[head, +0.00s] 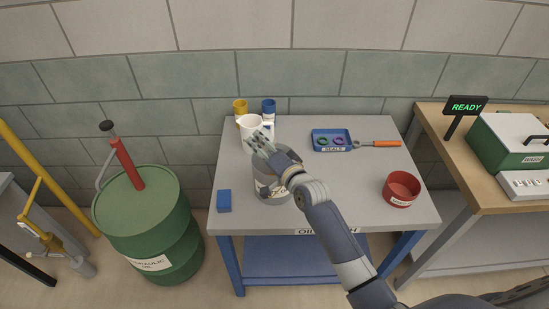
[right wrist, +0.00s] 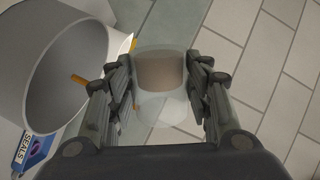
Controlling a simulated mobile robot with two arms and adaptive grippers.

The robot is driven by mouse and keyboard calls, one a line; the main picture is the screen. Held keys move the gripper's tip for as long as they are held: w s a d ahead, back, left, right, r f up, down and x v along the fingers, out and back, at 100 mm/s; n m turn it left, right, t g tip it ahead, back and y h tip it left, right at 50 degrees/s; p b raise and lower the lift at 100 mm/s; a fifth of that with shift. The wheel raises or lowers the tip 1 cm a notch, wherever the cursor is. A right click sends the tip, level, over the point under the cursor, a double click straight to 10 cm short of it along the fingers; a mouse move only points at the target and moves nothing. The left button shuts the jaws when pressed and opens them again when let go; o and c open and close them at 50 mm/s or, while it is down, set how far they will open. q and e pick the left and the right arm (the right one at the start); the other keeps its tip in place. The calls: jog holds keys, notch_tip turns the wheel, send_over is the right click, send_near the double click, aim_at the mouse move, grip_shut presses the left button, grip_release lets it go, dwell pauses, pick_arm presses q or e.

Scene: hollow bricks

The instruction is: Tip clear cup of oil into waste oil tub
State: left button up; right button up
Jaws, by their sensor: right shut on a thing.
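My right gripper (head: 260,141) is shut on the clear cup (right wrist: 160,108), which shows between its fingers in the right wrist view (right wrist: 160,90). Brown oil (right wrist: 160,70) fills one end of the cup. In the head view the hand hides most of the cup, and I cannot tell its tilt. The grey waste oil tub (head: 267,190) stands on the table below the hand, partly covered by my arm. Its wide open mouth shows at the left of the right wrist view (right wrist: 45,65), beside the cup and apart from it. My left gripper is not in view.
Behind the tub stand a white container (head: 249,123), a yellow bottle (head: 240,107) and a blue one (head: 268,106). The table's front middle is clear.

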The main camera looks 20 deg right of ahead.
dwell(0.5)
jog(key=shift+m, duration=0.6)
jog(key=shift+d+f, duration=0.1)
jog(key=shift+f+m, duration=0.1)
jog(key=shift+m, duration=0.5)
jog(key=shift+d, duration=0.1)
jog(key=shift+w+d+f+m+y, duration=0.1)
jog(key=shift+f+m+y, duration=0.05)
jog(key=shift+m+y, duration=0.3)
jog(key=shift+m, duration=0.25)
dwell(0.6)
